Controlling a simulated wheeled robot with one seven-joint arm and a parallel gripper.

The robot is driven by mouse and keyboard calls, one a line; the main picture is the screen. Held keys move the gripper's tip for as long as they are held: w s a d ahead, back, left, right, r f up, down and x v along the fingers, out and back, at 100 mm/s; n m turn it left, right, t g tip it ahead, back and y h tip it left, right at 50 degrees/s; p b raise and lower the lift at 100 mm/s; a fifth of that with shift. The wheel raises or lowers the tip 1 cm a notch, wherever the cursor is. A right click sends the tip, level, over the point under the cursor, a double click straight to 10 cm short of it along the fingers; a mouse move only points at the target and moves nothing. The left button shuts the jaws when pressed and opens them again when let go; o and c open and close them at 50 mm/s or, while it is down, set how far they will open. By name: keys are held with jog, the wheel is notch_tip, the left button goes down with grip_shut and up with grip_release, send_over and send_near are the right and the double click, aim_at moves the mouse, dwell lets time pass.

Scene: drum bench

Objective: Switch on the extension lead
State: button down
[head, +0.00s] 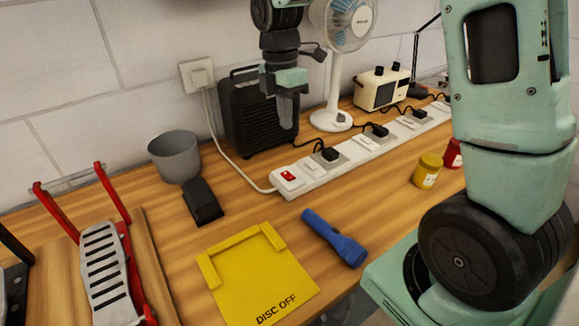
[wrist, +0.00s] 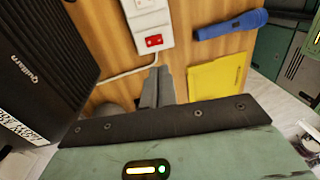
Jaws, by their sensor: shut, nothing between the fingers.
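The white extension lead (head: 350,155) runs across the back of the wooden bench, with several black plugs in it. Its red switch (head: 288,175) is at the near left end; the switch also shows in the wrist view (wrist: 154,41) on the lead's white end (wrist: 150,18). I cannot tell the switch's position. My gripper (head: 287,110) is shut and empty, pointing down above the bench in front of the black speaker-like box. In the wrist view its closed fingers (wrist: 157,88) are below the red switch in the picture, apart from it.
The black box (head: 255,120) stands close behind my gripper.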

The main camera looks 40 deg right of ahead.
aim_at(291, 177)
jog(key=f, duration=0.4)
jog(key=s+f+p, duration=0.1)
jog(key=f, duration=0.8)
jog(key=shift+s+f+p, duration=0.1)
jog(key=shift+s+p, duration=0.25)
jog(key=shift+p, duration=0.05)
jog(key=shift+s+f, duration=0.1)
jog(key=shift+f, duration=0.15)
jog(key=shift+w+r, duration=0.2)
jog(key=shift+w, duration=0.3)
jog(key=shift+w+p, duration=0.35)
jog(key=shift+r, duration=0.15)
